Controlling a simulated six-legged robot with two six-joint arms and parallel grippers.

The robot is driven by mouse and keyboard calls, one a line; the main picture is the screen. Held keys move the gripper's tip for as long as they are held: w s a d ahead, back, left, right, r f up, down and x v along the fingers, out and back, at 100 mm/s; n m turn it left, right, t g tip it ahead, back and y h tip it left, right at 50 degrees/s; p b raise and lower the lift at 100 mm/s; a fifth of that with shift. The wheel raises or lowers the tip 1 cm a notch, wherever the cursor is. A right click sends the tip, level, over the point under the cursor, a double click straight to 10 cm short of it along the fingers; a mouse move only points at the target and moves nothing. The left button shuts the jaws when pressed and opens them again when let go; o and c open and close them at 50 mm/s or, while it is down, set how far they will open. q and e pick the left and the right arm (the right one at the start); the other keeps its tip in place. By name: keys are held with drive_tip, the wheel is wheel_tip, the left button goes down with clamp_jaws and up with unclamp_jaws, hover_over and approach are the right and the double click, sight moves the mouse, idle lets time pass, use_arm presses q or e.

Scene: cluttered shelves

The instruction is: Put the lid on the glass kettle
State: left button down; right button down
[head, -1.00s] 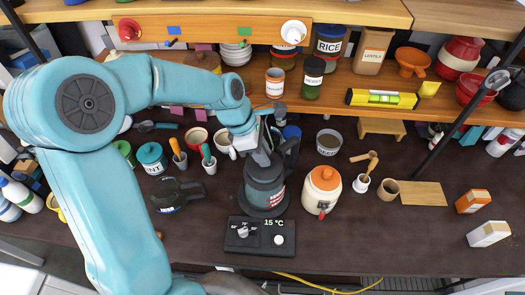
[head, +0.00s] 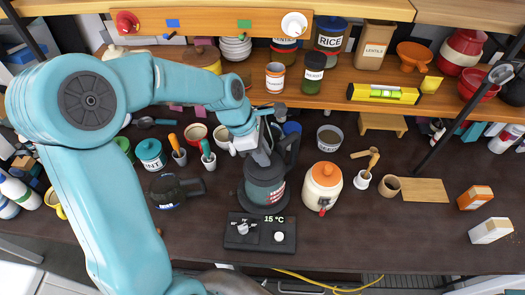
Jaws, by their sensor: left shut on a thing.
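The glass kettle (head: 264,186) is dark grey with a black handle (head: 287,150) and stands upright on a round base behind a black control panel (head: 257,232) reading 15 °C. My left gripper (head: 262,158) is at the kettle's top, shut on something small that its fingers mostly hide. This may be the kettle's lid, but I cannot make out its shape or whether it is seated on the rim. My right gripper does not show.
A cream jar with an orange lid (head: 323,187) stands close right of the kettle. A black pan-like object (head: 177,190) lies to the left. Cups and canisters stand behind, under a wooden shelf (head: 330,92).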

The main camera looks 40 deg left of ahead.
use_arm(q)
drive_tip(key=shift+f, duration=0.3)
drive_tip(key=shift+f, duration=0.15)
drive_tip(key=c, duration=0.9)
unclamp_jaws()
drive_tip(key=b+v, duration=0.1)
drive_tip(key=v, duration=1.5)
drive_tip(key=shift+r, duration=0.25)
